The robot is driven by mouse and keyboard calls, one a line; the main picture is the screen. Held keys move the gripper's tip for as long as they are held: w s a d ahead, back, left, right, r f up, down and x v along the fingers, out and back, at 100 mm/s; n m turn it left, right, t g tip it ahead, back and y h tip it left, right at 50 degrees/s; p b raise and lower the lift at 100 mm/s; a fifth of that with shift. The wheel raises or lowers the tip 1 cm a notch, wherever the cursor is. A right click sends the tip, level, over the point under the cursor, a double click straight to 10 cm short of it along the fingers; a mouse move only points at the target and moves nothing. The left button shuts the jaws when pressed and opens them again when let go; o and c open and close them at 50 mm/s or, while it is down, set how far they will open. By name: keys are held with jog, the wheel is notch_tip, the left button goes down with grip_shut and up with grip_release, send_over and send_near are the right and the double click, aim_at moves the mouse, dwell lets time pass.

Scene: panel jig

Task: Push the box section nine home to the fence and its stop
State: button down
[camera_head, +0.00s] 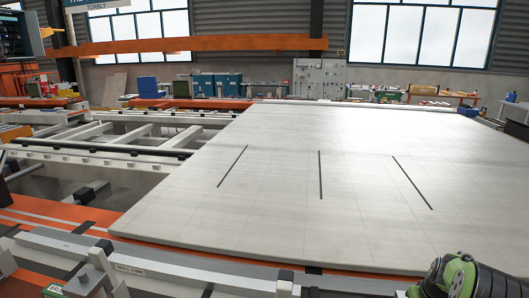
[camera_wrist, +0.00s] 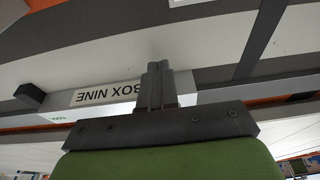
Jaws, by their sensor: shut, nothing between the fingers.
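A white label reading BOX NINE (camera_wrist: 105,94) shows upside down in the wrist view, on a long pale bar that runs across the picture. I take this bar to be box section nine. My gripper (camera_wrist: 157,72) is shut and empty, its fingers side by side in front of the bar, just right of the label, hiding part of it. I cannot tell whether they touch it. A dark block (camera_wrist: 28,97) sits left of the label. I cannot pick out the fence and the stop with certainty.
A large pale panel (camera_head: 300,180) with three dark slots covers the middle and right. Left of it is an open frame of pale beams (camera_head: 120,140). Grey rails (camera_head: 200,264) with dark fittings run along the near edge, over orange structure.

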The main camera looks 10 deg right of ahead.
jog(key=shift+s, duration=0.15)
jog(key=w+p+v, duration=0.1)
jog(key=p+v, duration=0.4)
jog(key=v, duration=0.2)
jog(key=shift+w+d+r, duration=0.2)
jog(key=shift+w+r, duration=0.05)
jog(key=shift+r, duration=0.35)
